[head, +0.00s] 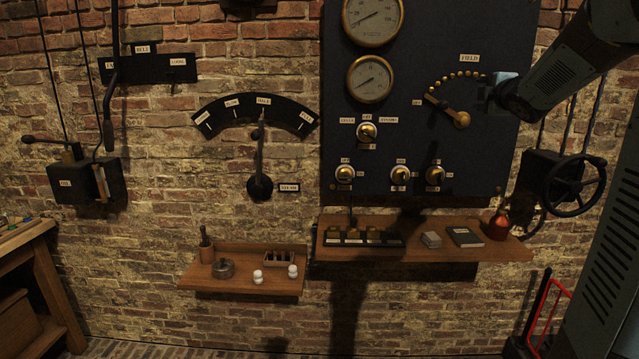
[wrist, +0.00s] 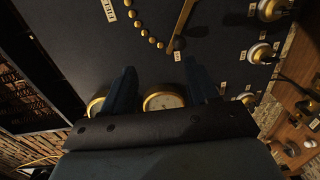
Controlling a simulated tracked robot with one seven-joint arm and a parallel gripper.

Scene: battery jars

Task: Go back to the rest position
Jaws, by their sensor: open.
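My gripper (head: 492,92) is at the upper right of the head view, in front of the dark panel (head: 400,250)'s upper part, close to the right end of the FIELD arc of brass contacts (head: 456,78). In the wrist view my gripper (wrist: 160,78) has its two dark fingers apart with nothing between them but the panel and a gauge (wrist: 163,101) behind. The brass FIELD lever (head: 447,110) points up and left from its pivot, left of my gripper. I cannot tell how far my fingers are from the panel.
Round gauges (head: 370,79) and several knobs (head: 400,175) sit on the panel. A wooden shelf (head: 400,252) below holds dark blocks, a book and a red-brown flask (head: 498,224). A black handwheel (head: 577,186) stands out at right. A smaller shelf (head: 240,285) is lower left.

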